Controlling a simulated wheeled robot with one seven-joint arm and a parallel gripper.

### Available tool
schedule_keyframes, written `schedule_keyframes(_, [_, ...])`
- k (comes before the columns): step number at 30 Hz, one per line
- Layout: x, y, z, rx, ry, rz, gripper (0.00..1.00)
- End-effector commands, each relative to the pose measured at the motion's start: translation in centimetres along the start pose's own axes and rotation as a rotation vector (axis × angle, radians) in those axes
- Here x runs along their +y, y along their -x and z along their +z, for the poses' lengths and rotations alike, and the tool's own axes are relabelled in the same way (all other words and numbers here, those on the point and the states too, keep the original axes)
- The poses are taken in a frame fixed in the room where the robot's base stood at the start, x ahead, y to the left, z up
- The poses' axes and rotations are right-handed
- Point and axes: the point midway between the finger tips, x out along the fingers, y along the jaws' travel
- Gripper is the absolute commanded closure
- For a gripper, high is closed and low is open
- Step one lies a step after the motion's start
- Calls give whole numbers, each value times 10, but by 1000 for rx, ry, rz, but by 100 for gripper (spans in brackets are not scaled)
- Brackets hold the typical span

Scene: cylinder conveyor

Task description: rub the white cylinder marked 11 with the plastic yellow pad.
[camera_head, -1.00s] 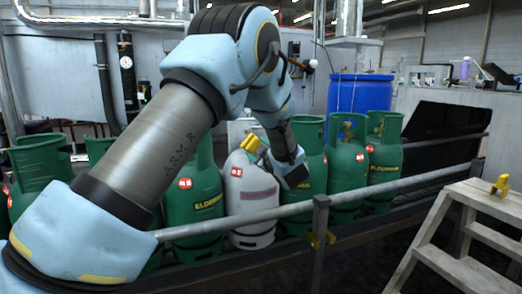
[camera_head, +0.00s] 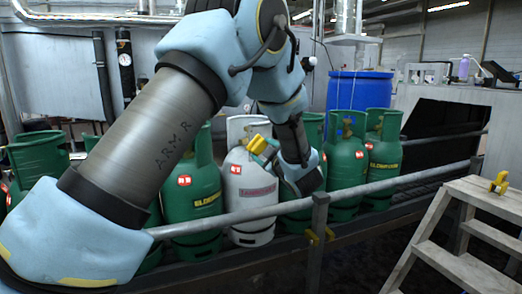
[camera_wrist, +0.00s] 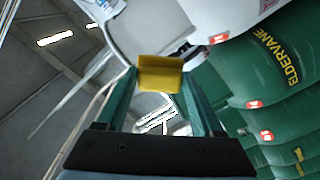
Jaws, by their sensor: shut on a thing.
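The white cylinder (camera_head: 249,199) stands on the conveyor in a row of green cylinders. It has a red tag whose digits are too small to read surely, and a pinkish label. In the wrist view its white body (camera_wrist: 225,15) fills the upper right. My gripper (camera_head: 264,149) is at its upper right shoulder, shut on the yellow pad (camera_head: 257,143). In the wrist view the pad (camera_wrist: 160,78) sits between the two green fingers (camera_wrist: 160,88), close to the white surface. I cannot tell whether they touch.
Green cylinders (camera_head: 193,195) stand close on both sides. A grey rail (camera_head: 270,211) runs in front of the row. A blue barrel (camera_head: 358,92) stands behind, and wooden steps (camera_head: 450,230) with a yellow item (camera_head: 498,182) stand at the right.

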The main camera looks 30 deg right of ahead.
Motion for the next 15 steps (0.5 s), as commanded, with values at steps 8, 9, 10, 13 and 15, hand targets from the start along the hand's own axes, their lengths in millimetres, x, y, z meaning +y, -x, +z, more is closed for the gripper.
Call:
schedule_keyframes(8, [0, 1, 0, 0, 0, 0, 76])
schedule_keyframes(9, [0, 1, 0, -1, 0, 0, 76])
schedule_keyframes(10, [0, 2, 0, -1, 0, 0, 76])
schedule_keyframes(13, [1, 8, 1, -2, 0, 1, 76])
schedule_keyframes(15, [1, 14, 1, -3, 1, 1, 76])
